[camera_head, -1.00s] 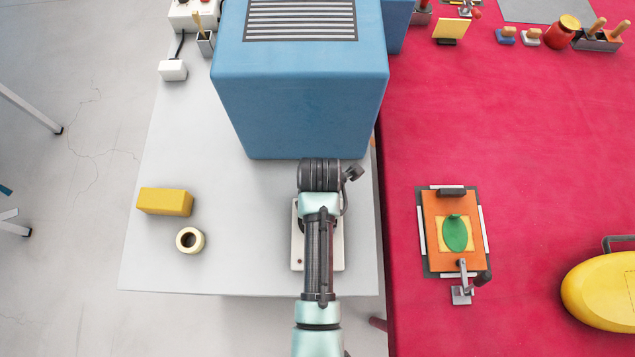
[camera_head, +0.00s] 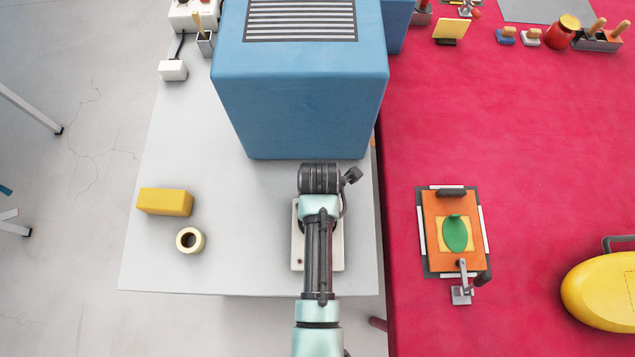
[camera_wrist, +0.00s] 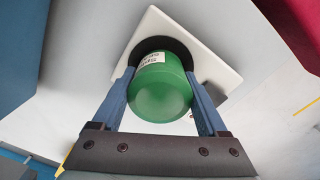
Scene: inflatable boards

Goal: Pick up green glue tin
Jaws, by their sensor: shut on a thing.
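The green glue tin (camera_wrist: 160,95) shows in the wrist view, a rounded green tin with a pale printed label near its far end. My gripper (camera_wrist: 162,88) is shut on it, one blue finger on each side. Behind the tin are a dark round disc and a white square plate (camera_wrist: 213,62). I cannot tell whether the tin touches the disc. In the head view my gripper and the tin are hidden under my arm, over the white plate (camera_head: 336,262) on the grey table.
A large blue box (camera_head: 300,105) stands just beyond my arm. A yellow block (camera_head: 165,201) and a tape roll (camera_head: 190,240) lie to the left on the grey table (camera_head: 240,270). A red table (camera_head: 520,130) at right bears an orange board (camera_head: 434,209).

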